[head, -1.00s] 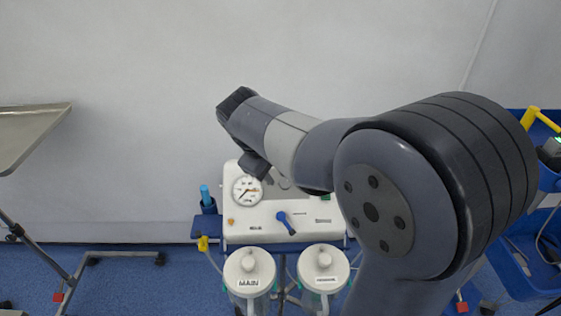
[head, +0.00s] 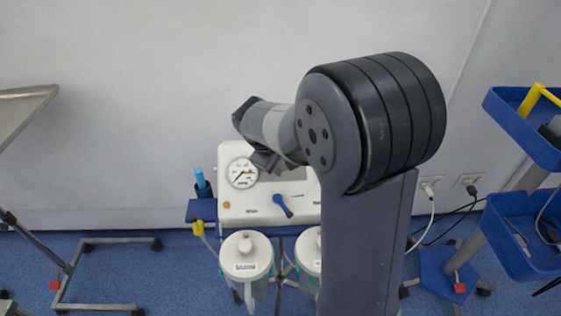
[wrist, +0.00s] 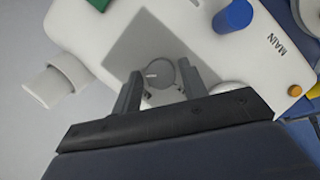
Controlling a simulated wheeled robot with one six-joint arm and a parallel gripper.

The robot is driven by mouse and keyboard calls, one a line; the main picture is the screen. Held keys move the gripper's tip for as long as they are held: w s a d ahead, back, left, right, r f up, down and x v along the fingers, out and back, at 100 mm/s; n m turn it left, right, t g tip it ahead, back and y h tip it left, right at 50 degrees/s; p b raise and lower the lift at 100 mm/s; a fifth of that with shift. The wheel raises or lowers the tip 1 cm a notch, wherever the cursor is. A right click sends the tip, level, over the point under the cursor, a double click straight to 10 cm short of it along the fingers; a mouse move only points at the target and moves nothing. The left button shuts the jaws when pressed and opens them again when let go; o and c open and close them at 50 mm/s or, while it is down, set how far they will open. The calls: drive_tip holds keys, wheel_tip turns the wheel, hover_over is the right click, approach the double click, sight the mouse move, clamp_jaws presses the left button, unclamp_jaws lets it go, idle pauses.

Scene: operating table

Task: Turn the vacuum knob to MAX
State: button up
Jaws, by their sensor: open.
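The suction unit (head: 240,208) is a white panel box by the wall in the head view. In the wrist view, a round grey knob (wrist: 159,75) with a pale pointer mark sits on its grey panel patch (wrist: 150,42); I take it for the vacuum knob. My gripper (wrist: 160,70) is open, with one finger on either side of this knob in the picture. I cannot tell whether the fingers touch it. No MAX marking is readable. In the head view my arm hides the knob and fingertips.
A blue lever (head: 283,205) is on the panel, also in the wrist view (wrist: 233,15). A dial gauge (head: 242,173) and orange button (head: 226,205) are nearby. Lidded canisters (head: 246,250) stand below. A blue-tray cart (head: 525,130) is right, a metal tray (head: 20,110) left.

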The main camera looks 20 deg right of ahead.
drive_tip(key=shift+c, duration=0.3)
drive_tip(key=c, duration=0.6)
drive_tip(key=shift+c, duration=0.2)
